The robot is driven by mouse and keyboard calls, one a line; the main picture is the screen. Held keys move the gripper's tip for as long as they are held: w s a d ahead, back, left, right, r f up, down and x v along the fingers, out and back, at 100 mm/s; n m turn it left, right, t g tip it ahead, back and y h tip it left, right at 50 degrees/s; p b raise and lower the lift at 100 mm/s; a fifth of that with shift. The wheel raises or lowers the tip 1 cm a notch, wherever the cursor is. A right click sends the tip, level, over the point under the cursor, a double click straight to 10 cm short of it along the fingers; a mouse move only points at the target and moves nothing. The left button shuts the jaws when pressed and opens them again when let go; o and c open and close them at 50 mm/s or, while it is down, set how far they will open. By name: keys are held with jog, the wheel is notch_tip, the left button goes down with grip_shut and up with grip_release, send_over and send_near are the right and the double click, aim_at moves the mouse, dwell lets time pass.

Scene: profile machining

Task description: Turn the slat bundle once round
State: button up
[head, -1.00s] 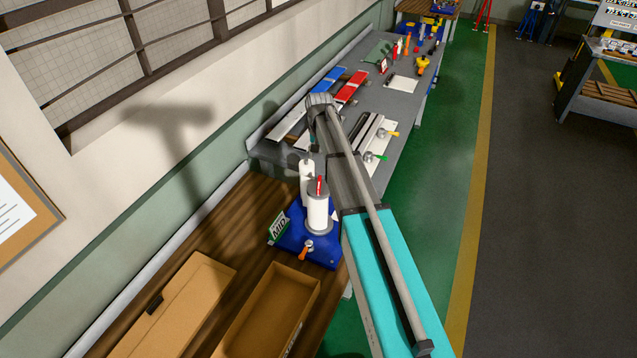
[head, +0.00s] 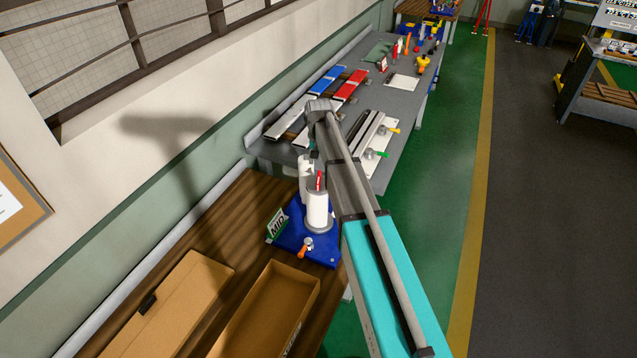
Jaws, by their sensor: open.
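My arm reaches up the middle of the head view. The dark end below its top joint, where my gripper (head: 313,152) is, shows small in front of the grey bench, just above the white cylinders. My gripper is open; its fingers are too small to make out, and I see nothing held. No slat bundle can be picked out for certain. White slats (head: 291,122) lie at the left of the grey bench. A white roll (head: 317,209) with a red top stands upright on a blue base (head: 293,246), with another white cylinder (head: 305,186) behind it.
A green MID sign (head: 278,226) and an orange handle (head: 303,250) are at the blue base. Two cardboard boxes (head: 165,310) sit on the wooden table. Blue (head: 327,80) and red (head: 350,86) pieces and a clamp plate (head: 372,150) are on the grey bench (head: 400,103). The green floor (head: 440,150) is clear.

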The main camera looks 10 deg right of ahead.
aim_at(319, 177)
jog(key=shift+f+b, duration=3.9)
jog(key=shift+f, duration=0.25)
grip_shut()
